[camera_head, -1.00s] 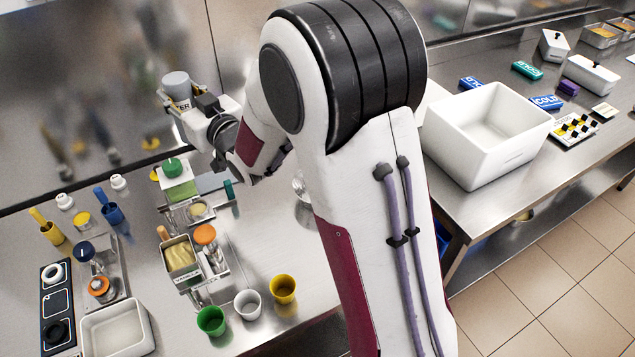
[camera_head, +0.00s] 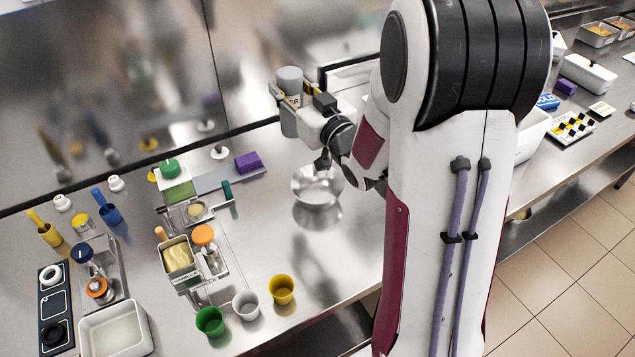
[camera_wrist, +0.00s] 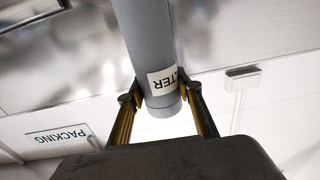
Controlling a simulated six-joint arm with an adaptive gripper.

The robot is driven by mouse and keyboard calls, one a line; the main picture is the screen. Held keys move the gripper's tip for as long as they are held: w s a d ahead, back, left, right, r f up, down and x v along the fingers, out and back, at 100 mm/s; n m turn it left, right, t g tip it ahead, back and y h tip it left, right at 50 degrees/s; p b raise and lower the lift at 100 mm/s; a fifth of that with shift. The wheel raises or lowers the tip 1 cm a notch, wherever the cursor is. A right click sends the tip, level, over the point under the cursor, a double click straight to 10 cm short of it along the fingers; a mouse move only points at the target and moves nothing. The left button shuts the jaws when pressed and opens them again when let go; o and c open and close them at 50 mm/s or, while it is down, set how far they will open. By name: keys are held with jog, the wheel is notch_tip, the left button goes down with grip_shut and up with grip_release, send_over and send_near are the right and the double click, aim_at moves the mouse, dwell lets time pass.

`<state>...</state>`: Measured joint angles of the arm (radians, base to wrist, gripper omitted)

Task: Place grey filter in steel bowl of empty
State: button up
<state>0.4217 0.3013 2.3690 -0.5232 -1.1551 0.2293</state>
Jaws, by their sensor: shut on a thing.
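The grey filter (camera_head: 290,80) is a grey cylinder with a white label, held high above the steel counter. My gripper (camera_head: 290,98) is shut on it. The wrist view shows the grey filter (camera_wrist: 146,35) between the two fingers (camera_wrist: 161,103), with the letters "LTER" readable on its label. The steel bowl (camera_head: 317,187) stands on the counter, below and slightly right of the filter in the head view. Its visible inside looks empty. My arm stands close beside the bowl's right side in the picture.
Machine stations with green (camera_head: 169,168) and orange (camera_head: 203,235) knobs stand left of the bowl. A purple block (camera_head: 248,162) lies nearer it. Green, white and yellow cups (camera_head: 281,290) line the front. Counter between the bowl and the yellow cup is clear.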

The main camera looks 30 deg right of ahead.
jog(key=s+d+h, duration=0.1)
jog(key=s+d, duration=0.3)
jog(key=d, duration=0.1)
notch_tip(320, 180, down, 11)
jog(key=shift+w+a+f+m, duration=0.15)
jog(key=shift+w+a+m, duration=0.05)
jog(key=shift+a+m, duration=0.1)
jog(key=shift+f, duration=0.15)
dwell(0.6)
jog(key=shift+f, duration=2.8)
jog(key=shift+f, duration=0.15)
jog(key=shift+f, duration=1.9)
jog(key=shift+f, duration=0.2)
